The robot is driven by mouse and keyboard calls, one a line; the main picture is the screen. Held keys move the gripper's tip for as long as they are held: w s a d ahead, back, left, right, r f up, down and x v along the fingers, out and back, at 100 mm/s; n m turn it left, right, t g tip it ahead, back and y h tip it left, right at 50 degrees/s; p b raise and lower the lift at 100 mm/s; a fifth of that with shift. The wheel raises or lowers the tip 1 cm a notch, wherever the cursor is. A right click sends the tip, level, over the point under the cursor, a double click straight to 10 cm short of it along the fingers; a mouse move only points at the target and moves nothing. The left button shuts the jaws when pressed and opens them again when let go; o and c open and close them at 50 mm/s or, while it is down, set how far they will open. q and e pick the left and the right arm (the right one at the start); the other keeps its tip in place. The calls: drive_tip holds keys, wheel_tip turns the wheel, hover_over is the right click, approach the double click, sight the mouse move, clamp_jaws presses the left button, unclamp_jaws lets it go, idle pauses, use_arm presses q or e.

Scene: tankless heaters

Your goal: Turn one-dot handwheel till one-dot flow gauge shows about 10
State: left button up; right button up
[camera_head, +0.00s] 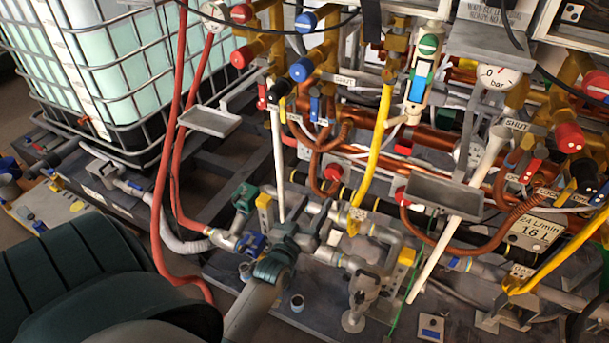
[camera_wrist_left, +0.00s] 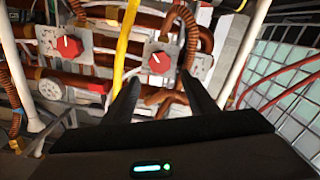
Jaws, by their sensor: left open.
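I cannot tell in the head view which part is the one-dot handwheel; its dot mark is too small to make out. Dark green fittings (camera_head: 245,197) sit low on the pipes near a yellow tag (camera_head: 265,213). I cannot pick out the one-dot flow gauge or its reading either. My left gripper (camera_wrist_left: 161,77) is open and empty in the wrist view, its two dark fingers apart, pointing towards a red knob (camera_wrist_left: 158,62) on a grey plate. In the head view my dark left arm fills the lower left corner; its fingertips are hard to make out. My right gripper is not in view.
A round bar gauge (camera_head: 497,78) hangs at the upper right, its scale starting at 0. A caged tank (camera_head: 120,60) stands at the left, with red hoses (camera_head: 172,150) before it. Yellow (camera_head: 376,140) and white pipes cross the crowded space. The grey deck is partly bare in front.

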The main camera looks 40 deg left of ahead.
use_arm(q)
drive_tip(key=v, duration=0.6)
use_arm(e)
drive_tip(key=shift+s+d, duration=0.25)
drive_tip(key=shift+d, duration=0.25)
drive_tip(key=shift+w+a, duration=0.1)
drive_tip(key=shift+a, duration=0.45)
use_arm(q)
drive_tip(key=s+d+f+m+g+h, duration=0.25)
drive_tip(key=s+d+f, duration=0.2)
drive_tip(key=f, duration=0.55)
drive_tip(key=s+d+f+m+g+h+p, duration=0.1)
drive_tip(key=s+d+f+m+g, duration=0.15)
drive_tip(key=d+f, duration=0.5)
drive_tip(key=s+d+f+m+g+h, duration=0.1)
drive_tip(key=s+d+f+g+h, duration=0.2)
drive_tip(key=f, duration=0.9)
drive_tip(key=s+d+f+m+g, duration=0.3)
drive_tip(key=s+f, duration=0.6)
drive_tip(key=s, duration=0.4)
drive_tip(key=shift+d+g+y, duration=0.35)
drive_tip(key=shift+g+y, duration=0.1)
drive_tip(key=shift+g, duration=0.05)
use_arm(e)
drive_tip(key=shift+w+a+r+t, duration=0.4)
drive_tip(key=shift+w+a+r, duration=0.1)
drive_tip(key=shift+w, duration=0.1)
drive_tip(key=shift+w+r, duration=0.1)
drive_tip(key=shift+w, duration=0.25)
